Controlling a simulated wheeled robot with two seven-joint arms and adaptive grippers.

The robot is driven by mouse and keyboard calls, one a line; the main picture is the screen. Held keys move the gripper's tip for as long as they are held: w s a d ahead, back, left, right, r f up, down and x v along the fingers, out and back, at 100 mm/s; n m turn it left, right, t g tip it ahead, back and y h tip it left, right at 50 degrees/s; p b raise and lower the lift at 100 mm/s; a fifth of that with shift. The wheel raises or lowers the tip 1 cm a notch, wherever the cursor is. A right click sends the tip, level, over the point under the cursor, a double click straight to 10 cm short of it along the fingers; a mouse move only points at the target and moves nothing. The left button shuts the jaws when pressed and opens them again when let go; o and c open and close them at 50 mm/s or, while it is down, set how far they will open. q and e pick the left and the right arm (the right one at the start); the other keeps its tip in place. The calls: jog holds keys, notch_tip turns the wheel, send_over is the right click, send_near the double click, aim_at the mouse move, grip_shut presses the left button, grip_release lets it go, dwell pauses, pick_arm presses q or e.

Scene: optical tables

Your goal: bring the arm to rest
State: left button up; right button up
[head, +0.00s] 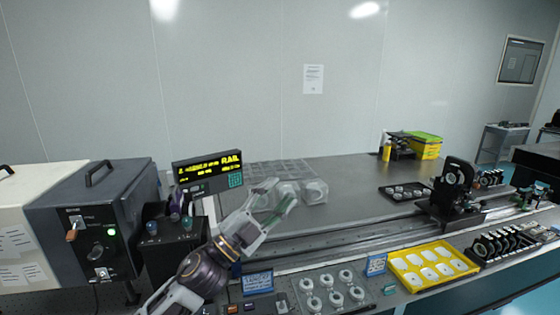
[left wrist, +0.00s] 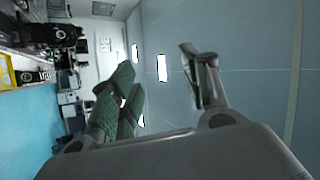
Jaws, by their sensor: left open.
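My left gripper (head: 279,194) is in the head view, above the optical table (head: 350,176) near its left half, with the arm coming up from the lower left. Its fingers are apart and nothing shows between them. In the left wrist view the two finger sets of the left gripper (left wrist: 160,90) stand well apart, with wall and room behind them. My right gripper is in neither view.
A dark control box (head: 85,225) and a display reading RAIL (head: 209,172) stand at the left. Clear containers (head: 313,191) sit just behind the gripper. A long rail (head: 345,238) carries a black mount (head: 453,185). A yellow tray (head: 432,263) lies in front.

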pick_arm(q)
jog(key=a+f+n+y, duration=0.8)
jog(key=f, duration=0.3)
jog(key=a+f+n+y, duration=0.7)
jog(key=f+n+y, duration=0.1)
jog(key=f+n, duration=0.15)
jog(key=s+a+f+n+g+y, duration=0.1)
jog(key=s+a+f+g, duration=0.2)
jog(key=s+f+g, duration=0.6)
jog(key=s+a+f+n+g, duration=0.2)
jog(key=s+a+f+g, duration=0.1)
jog(key=s+f, duration=1.05)
jog(key=s+f+g, duration=0.1)
jog(key=s+f, duration=0.1)
jog(key=f, duration=1.4)
jog(key=s+f+g, duration=0.1)
jog(key=s+f, duration=0.2)
jog(key=f, duration=1.4)
jog(key=s+a+f, duration=0.2)
jog(key=s+f, duration=0.7)
jog(key=s, duration=0.1)
jog(key=s+a+f, duration=0.3)
jog(key=s+f, duration=0.6)
jog(key=s, duration=0.2)
jog(key=shift+f+g+y, duration=0.3)
